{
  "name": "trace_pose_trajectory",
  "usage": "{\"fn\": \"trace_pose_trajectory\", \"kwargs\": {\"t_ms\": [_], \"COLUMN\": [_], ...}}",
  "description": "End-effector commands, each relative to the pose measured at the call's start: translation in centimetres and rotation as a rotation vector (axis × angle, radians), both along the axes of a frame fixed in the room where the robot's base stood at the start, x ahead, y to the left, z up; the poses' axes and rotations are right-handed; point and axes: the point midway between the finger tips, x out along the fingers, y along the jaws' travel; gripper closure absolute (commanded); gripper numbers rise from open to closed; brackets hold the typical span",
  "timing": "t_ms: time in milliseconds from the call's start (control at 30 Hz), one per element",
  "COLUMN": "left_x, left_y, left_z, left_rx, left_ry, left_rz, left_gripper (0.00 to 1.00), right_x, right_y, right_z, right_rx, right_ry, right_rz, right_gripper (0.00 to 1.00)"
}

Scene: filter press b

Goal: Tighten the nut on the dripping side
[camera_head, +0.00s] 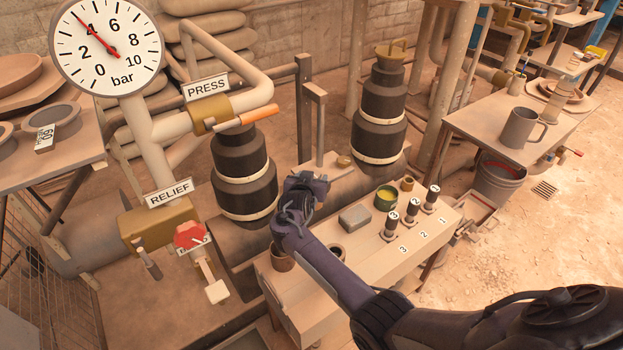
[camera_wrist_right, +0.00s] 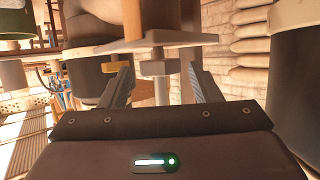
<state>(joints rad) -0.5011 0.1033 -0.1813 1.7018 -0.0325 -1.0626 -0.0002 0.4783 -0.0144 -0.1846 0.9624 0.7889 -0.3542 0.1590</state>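My right gripper (camera_head: 308,186) reaches in from the lower right in the head view, between the two dark banded cylinders. In the right wrist view its two fingers stand apart. A grey nut on a pale stem (camera_wrist_right: 155,68) sits between the fingertips, below a flat plate (camera_wrist_right: 148,42); I see no finger touching it. In the head view the gripper covers that nut. A brass-coloured nut or knob (camera_head: 343,161) shows just to the right of the gripper. Neither view clearly shows a drip. My left gripper is not in view.
A red relief valve handle (camera_head: 190,235) and an orange press lever (camera_head: 258,115) are at left.

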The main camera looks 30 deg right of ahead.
Motion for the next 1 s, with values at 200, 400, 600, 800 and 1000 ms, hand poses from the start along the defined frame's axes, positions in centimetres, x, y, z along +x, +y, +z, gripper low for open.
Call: {"fn": "trace_pose_trajectory", "kwargs": {"t_ms": [200,400,600,800,1000], "left_x": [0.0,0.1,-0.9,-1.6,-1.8], "left_y": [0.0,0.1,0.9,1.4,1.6], "left_z": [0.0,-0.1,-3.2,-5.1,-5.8], "left_rx": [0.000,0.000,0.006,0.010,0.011], "left_ry": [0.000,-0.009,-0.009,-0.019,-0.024], "left_rz": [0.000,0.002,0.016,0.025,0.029], "left_gripper": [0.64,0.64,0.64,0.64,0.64], "right_x": [0.0,-0.6,-2.8,-4.9,-5.6], "right_y": [0.0,0.5,2.4,4.0,4.6], "right_z": [0.0,0.3,1.6,2.7,3.0], "right_rx": [-0.001,-0.001,0.002,0.001,0.000], "right_ry": [-0.001,0.001,-0.001,-0.001,0.000], "right_rz": [0.000,0.000,0.002,0.001,0.000], "right_gripper": [0.39,0.39,0.39,0.39,0.39]}}
